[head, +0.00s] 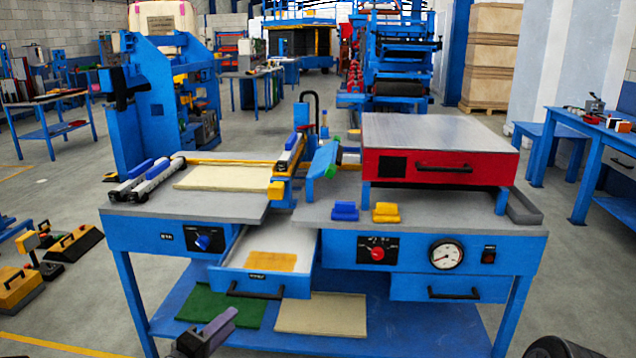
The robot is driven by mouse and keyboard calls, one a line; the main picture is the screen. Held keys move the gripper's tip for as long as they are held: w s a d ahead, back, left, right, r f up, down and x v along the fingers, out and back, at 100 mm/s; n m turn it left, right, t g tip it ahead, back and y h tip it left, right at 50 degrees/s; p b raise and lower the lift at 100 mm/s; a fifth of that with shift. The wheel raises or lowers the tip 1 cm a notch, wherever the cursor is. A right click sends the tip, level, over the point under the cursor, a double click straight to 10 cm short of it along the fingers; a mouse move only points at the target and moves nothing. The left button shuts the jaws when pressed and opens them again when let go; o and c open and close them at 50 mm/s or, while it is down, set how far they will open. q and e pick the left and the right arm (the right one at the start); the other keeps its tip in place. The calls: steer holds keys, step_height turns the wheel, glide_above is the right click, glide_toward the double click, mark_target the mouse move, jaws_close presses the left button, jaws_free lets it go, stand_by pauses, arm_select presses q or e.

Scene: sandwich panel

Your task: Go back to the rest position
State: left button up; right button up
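My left gripper (214,333) shows at the bottom edge, left of centre, in front of the blue workbench. Its dark and purple-grey fingers point up and to the right; I see nothing held, and the gap between them is unclear. A dark rounded shape at the bottom right may be part of my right arm; no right fingers show. The workbench (345,228) has an open drawer (303,249) with a yellow-orange sheet (271,262) in it. A cream panel (222,178) lies on the left part of the bench top.
A red drawer unit (437,168) with a metal top stands on the bench's right. Blue (345,211) and yellow (386,212) blocks sit in front. A green sheet (221,306) and cream sheet (322,313) lie on the lower shelf. Yellow-black boxes (18,288) stand on the left floor.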

arm_select(q)
steer(key=s+d+f+m+g+y+p, duration=0.2)
steer(key=s+f+g, duration=0.25)
steer(key=f, duration=0.45)
steer(key=s+d+f+m+g+y+p, duration=0.1)
steer(key=s+d+f+m+g+p, duration=0.15)
steer(key=s+f, duration=0.45)
steer(key=s+d+f+m+g+p, duration=0.2)
steer(key=s+d+g+p, duration=0.1)
steer(key=s, duration=0.8)
steer(key=s+d+f+m+g+p, duration=0.2)
steer(key=s+d, duration=0.5)
steer(key=s, duration=0.4)
steer(key=f+g+p, duration=0.1)
steer(key=g+p, duration=0.1)
steer(key=g, duration=0.1)
steer(key=shift+s+d, duration=0.15)
steer(key=shift+d, duration=0.25)
